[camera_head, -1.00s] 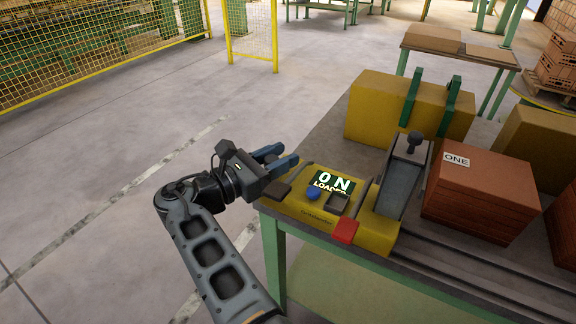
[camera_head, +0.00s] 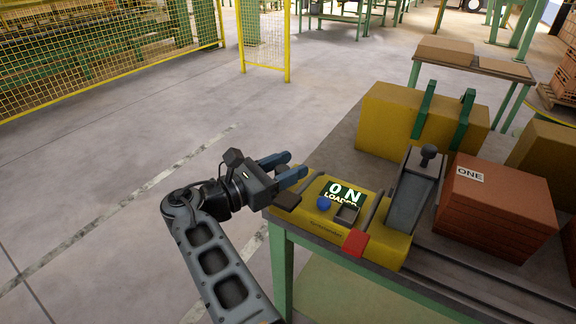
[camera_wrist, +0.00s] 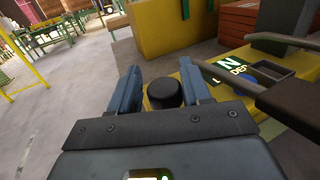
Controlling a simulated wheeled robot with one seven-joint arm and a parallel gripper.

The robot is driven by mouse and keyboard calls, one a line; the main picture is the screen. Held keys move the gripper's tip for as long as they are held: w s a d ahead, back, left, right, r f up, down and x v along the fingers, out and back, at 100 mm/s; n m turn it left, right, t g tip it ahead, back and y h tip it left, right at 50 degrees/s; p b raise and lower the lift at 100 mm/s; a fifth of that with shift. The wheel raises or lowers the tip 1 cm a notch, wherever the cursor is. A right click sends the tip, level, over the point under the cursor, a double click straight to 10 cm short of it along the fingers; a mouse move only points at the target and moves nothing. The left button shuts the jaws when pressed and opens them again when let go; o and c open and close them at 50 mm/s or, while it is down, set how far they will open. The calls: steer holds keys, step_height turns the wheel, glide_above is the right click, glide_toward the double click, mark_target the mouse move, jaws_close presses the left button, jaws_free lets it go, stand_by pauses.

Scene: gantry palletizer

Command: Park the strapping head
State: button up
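The strapping head is a yellow unit (camera_head: 325,222) at the table's near left corner, with a lit display (camera_head: 343,194) reading "ON" and "LOADED", partly cut off, a blue button (camera_head: 323,203) and a red block (camera_head: 355,242). My gripper (camera_head: 296,165) is at the unit's left rear edge, its two blue fingers spread. In the wrist view, a black round knob (camera_wrist: 165,93) sits between the open fingers (camera_wrist: 164,88), with gaps visible on both sides. Whether a finger touches it is unclear. The unit's yellow body (camera_wrist: 217,84) shows beyond.
A grey lever stand with a black knob (camera_head: 428,152) rises beside the unit. A reddish-brown stack labelled "ONE" (camera_head: 495,205) stands to its right. A yellow block with green brackets (camera_head: 395,125) is behind. Open floor (camera_head: 150,130) lies left, before a yellow fence (camera_head: 110,40).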

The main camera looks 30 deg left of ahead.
steer(key=v, duration=0.7)
steer(key=shift+s, duration=0.2)
steer(key=shift+a, duration=0.1)
